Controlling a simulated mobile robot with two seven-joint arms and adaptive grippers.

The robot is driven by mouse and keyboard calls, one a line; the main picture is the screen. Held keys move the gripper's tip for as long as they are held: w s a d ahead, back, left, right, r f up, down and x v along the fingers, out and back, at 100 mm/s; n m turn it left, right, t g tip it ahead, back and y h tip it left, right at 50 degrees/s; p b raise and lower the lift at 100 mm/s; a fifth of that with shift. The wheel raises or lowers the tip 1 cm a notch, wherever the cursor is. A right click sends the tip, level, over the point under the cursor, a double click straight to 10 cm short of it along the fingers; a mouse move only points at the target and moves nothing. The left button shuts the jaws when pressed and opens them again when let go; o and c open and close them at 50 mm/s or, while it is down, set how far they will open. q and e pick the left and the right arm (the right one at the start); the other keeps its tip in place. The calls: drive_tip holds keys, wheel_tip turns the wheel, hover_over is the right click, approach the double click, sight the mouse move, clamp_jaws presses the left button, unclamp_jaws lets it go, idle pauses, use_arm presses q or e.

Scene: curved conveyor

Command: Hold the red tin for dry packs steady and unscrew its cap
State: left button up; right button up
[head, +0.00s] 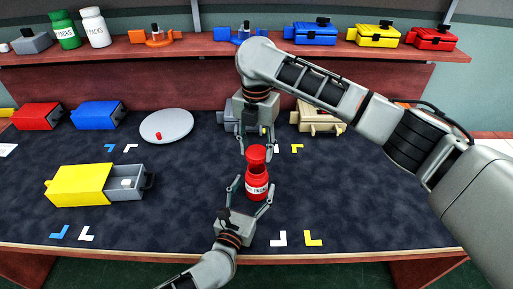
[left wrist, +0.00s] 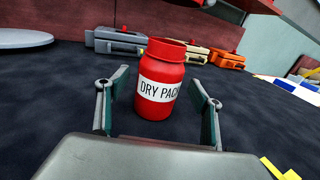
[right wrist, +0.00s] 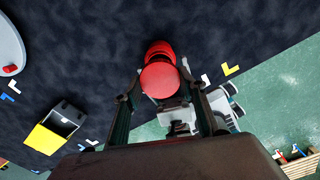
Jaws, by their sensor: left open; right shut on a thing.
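The red tin (head: 257,186) with a "DRY PACKS" label stands upright on the dark mat; it also shows in the left wrist view (left wrist: 158,106). My left gripper (head: 254,187) is open, one finger on each side of the tin, with gaps in the left wrist view. My right gripper (head: 256,148) points down above the tin, shut on the red cap (right wrist: 160,80). In the head view the cap (head: 256,151) is over the tin's top; I cannot tell how wide any gap is. No right finger shows around the tin's top in the left wrist view.
A yellow box (head: 80,185) with an open drawer stands at left. A round grey plate (head: 166,127) carries a small red piece. Red (head: 36,116) and blue (head: 97,115) boxes stand at the back left. The mat around the tin is clear.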

use_arm(q)
drive_tip(key=v, duration=0.9)
drive_tip(key=shift+s+a, duration=0.15)
drive_tip(key=shift+s, duration=0.1)
use_arm(e)
drive_tip(key=shift+s+d, duration=0.1)
